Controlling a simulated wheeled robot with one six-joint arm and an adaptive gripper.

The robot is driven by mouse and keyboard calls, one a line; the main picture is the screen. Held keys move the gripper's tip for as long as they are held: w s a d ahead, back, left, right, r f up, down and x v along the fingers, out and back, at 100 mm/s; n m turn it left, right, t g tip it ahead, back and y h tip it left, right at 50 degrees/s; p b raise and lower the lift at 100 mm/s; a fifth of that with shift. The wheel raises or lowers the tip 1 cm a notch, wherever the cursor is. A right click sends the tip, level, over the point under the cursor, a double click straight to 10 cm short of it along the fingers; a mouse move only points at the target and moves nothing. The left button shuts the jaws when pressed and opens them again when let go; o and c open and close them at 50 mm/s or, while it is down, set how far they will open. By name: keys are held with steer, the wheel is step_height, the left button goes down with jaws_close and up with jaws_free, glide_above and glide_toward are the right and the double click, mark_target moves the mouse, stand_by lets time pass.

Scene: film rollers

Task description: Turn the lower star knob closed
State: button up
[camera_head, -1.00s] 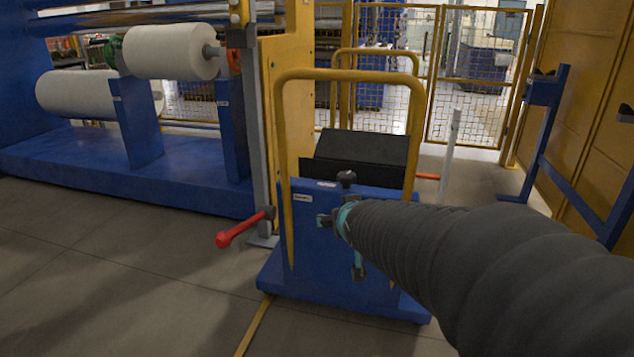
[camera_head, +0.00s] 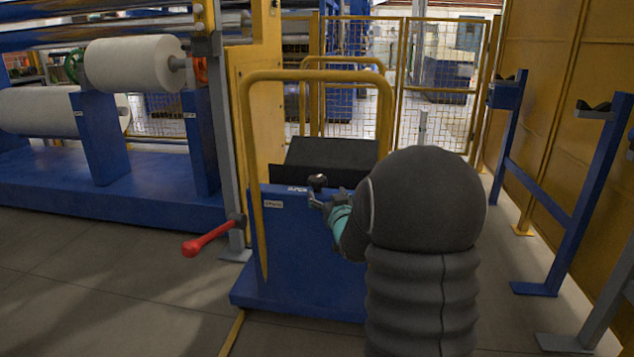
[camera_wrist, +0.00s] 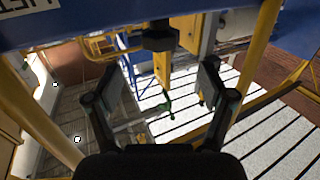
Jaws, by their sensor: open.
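A black star knob (camera_head: 318,181) sits at the top edge of the blue panel (camera_head: 290,260) of the cart-like stand. In the wrist view a dark knob (camera_wrist: 160,37) shows just beyond my fingertips, roughly midway between them; I cannot tell whether it is the same knob. My gripper (camera_head: 325,205) is at the panel's upper right, just below the black knob in the picture. In the wrist view my gripper (camera_wrist: 168,75) has its two fingers apart with nothing between the pads. My arm hides the panel's right side, and no second star knob can be made out there.
A yellow tube handle (camera_head: 245,130) frames the panel, with a black sloped box (camera_head: 330,155) behind it. A red-handled lever (camera_head: 210,238) sticks out to the left. White rolls (camera_head: 135,63) lie on a blue machine at left. Blue stands (camera_head: 580,190) line the right wall. Floor at front left is clear.

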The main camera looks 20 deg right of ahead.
mark_target(320, 184)
steer(key=w, duration=0.3)
steer(key=w+d, duration=0.1)
steer(key=w, duration=0.6)
steer(key=shift+d, duration=0.25)
steer(key=shift+c, duration=0.2)
steer(key=c, duration=1.1)
